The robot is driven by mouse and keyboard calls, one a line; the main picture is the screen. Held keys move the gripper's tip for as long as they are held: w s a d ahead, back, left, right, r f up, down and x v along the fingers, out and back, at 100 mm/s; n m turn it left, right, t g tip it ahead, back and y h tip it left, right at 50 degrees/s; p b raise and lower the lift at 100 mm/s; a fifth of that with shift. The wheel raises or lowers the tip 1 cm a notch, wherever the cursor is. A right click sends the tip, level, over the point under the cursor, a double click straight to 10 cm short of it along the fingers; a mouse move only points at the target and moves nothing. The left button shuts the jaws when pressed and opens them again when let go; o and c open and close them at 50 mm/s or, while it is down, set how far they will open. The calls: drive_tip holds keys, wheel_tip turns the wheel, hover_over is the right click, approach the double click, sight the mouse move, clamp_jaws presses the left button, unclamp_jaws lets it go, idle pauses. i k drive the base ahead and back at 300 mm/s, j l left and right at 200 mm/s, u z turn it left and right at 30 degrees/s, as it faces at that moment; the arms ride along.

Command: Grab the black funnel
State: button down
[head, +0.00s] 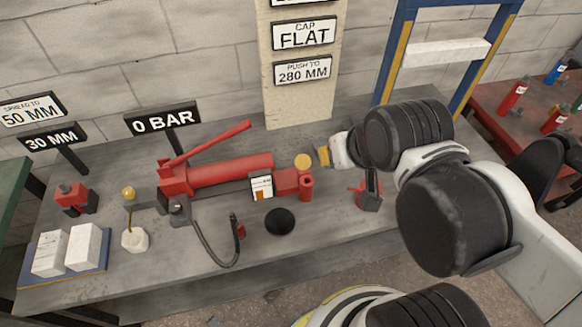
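A small round black object (280,221) lies on the bench top near its front edge, in front of the red pump. It is the only thing that could be the black funnel, but its shape is too dark to make out clearly. My arm reaches in from the right, and its far end (340,151) is above the bench, to the upper right of the black object and apart from it. The fingers of my gripper cannot be made out, and neither can anything held in them.
A red hand pump (230,170) with a raised lever and black hose stands behind the black object. A red jack (369,196) stands to the right. A blue tray (97,262) with white blocks is at the left. The bench front (200,275) is mostly clear.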

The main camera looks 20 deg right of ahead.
sight(279, 222)
drive_tip(key=k+j, duration=0.2)
drive_tip(key=k, duration=0.25)
drive_tip(key=k+j, duration=0.15)
drive_tip(key=k, duration=0.25)
drive_tip(key=k+j, duration=0.2)
drive_tip(key=k, duration=0.25)
